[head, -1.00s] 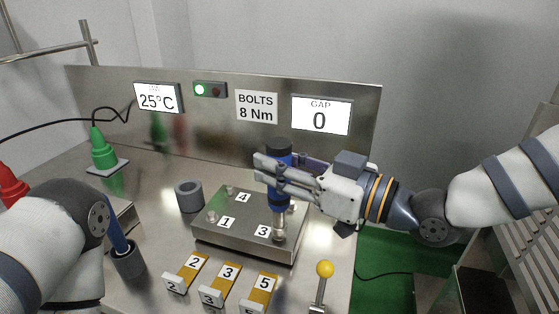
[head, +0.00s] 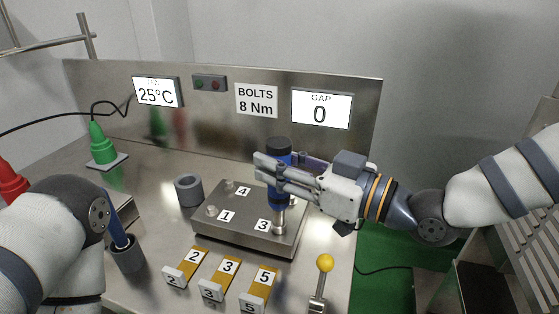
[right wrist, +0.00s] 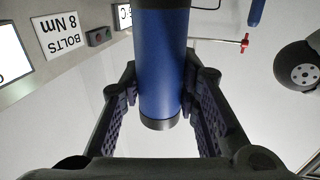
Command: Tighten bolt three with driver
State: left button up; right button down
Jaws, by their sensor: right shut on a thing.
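The blue driver (head: 279,190) with a black cap stands upright over the corner of the steel plate (head: 215,235) beside label 3 (head: 262,226). Its metal lower end meets the bolt three spot and hides the bolt head. My right gripper (head: 272,170) is shut on the driver's upper body, reaching in from the right. The right wrist view shows the blue driver body (right wrist: 163,60) between the two finger pads. Bolt heads stand by label 1 (head: 226,216) and label 4 (head: 242,191). My left arm is at the lower left; its gripper is not in view.
A grey cup (head: 188,190) stands left of the plate. Tags 2 (head: 187,267), 3 (head: 220,280) and 5 (head: 259,287) lie in front. A yellow-knobbed lever (head: 325,263) stands front right. The back panel sign (head: 256,100) reads BOLTS 8 Nm; the GAP display (head: 321,109) reads 0.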

jog(key=shift+s+f, duration=0.1)
jog(key=shift+f, duration=0.2)
dwell(0.8)
